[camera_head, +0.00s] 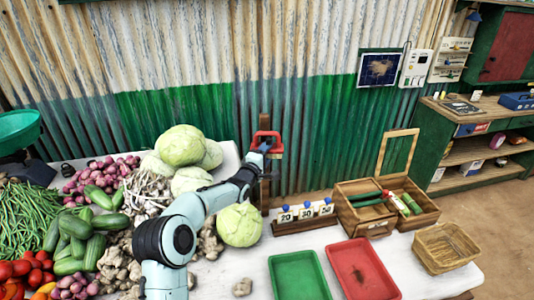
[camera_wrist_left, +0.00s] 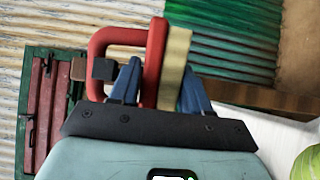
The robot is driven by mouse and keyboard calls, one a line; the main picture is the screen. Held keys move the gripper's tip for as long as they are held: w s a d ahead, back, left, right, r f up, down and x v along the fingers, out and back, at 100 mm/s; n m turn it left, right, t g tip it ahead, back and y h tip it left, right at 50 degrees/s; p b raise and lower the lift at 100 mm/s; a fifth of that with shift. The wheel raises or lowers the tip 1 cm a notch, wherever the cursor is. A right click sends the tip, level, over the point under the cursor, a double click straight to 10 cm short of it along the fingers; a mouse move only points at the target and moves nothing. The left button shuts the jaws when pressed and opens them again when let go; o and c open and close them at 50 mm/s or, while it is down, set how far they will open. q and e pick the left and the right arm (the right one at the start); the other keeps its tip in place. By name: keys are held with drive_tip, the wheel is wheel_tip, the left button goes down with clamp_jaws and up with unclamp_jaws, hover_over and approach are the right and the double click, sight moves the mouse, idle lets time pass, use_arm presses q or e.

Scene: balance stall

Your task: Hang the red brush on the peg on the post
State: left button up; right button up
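The red brush (camera_head: 267,138) is high against the upper part of the brown wooden post (camera_head: 265,190). In the left wrist view the red brush (camera_wrist_left: 101,42) has a loop-shaped handle and a cream bristle strip. My left gripper (camera_head: 262,148) holds it; in the wrist view the blue fingers (camera_wrist_left: 160,92) are on either side of the brush's base and bristles, one inside the loop. A dark block, seemingly the peg (camera_wrist_left: 105,69), overlaps the handle's outer bar; I cannot tell whether it passes through the loop. My right gripper is not in view.
A cabbage (camera_head: 240,225) and a rack of numbered weights (camera_head: 304,215) stand near the post's foot. Green (camera_head: 300,276) and red (camera_head: 362,270) trays, a wooden box (camera_head: 367,222) and a basket (camera_head: 445,248) are to the right. Vegetables crowd the left.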

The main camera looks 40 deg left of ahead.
use_arm(q)
drive_tip(key=o, duration=0.4)
drive_tip(key=shift+a+f, duration=0.1)
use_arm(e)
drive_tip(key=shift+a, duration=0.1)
use_arm(q)
drive_tip(key=shift+w, duration=0.1)
drive_tip(key=shift+s+b, duration=0.3)
drive_tip(key=shift+s, duration=0.2)
drive_tip(key=b+v, duration=0.3)
drive_tip(key=v, duration=0.9)
drive_tip(key=shift+s+b, duration=0.25)
drive_tip(key=shift+b, duration=0.05)
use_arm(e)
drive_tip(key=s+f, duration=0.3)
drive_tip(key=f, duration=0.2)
use_arm(q)
drive_tip(key=shift+f, duration=0.1)
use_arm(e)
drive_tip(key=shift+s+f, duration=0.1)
